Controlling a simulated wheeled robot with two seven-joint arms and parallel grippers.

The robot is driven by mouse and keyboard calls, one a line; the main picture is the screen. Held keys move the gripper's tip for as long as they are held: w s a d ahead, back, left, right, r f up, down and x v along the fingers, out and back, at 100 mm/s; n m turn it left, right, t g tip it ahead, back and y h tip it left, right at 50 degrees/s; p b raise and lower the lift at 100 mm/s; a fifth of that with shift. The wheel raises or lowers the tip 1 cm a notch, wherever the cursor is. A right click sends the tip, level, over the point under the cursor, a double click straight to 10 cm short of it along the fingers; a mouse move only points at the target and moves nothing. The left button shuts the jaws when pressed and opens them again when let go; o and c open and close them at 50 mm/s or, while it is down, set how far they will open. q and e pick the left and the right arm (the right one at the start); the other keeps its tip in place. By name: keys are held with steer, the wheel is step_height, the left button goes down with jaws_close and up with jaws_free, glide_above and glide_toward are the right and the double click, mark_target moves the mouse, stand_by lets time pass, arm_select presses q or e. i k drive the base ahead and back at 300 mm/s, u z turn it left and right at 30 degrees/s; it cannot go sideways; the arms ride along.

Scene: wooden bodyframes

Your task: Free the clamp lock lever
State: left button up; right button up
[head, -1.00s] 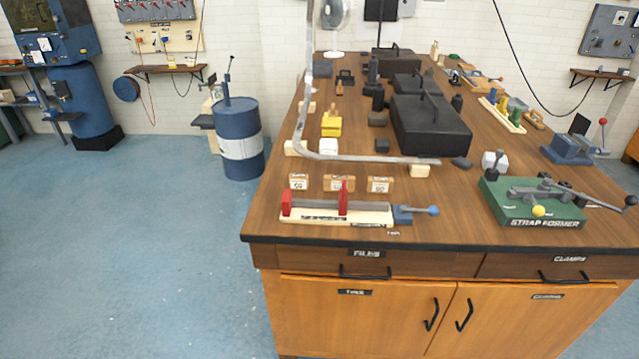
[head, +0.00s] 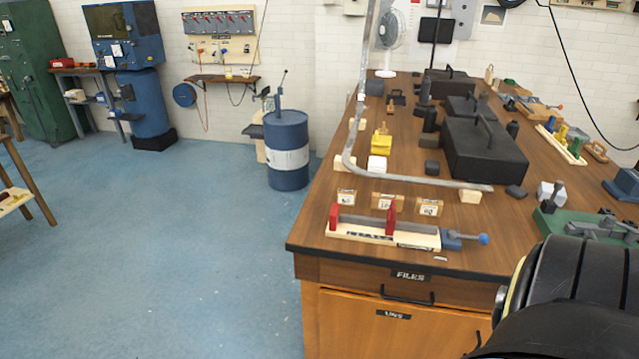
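A wooden clamp fixture (head: 384,234) with two red jaws and a grey bar lies near the front edge of the bench. At its right end is a blue block (head: 451,239) with a short lever ending in a blue ball (head: 483,239). A green strap former (head: 590,228) stands at the right edge with grey levers, partly hidden. A large black rounded part, seemingly my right arm, fills the lower right corner. Neither gripper shows, and nothing is seen touching the clamp fixture.
A long bent grey strip (head: 420,182) lies over wooden blocks behind the clamp fixture and rises at its left. Black cases (head: 485,150) stand farther back. A blue barrel (head: 287,165) stands left of the wooden bench (head: 350,262). The floor at left is clear.

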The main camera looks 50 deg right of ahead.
mark_target(483, 238)
steer(key=u, duration=0.1)
steer(key=i, duration=0.8)
steer(key=z, duration=2.55)
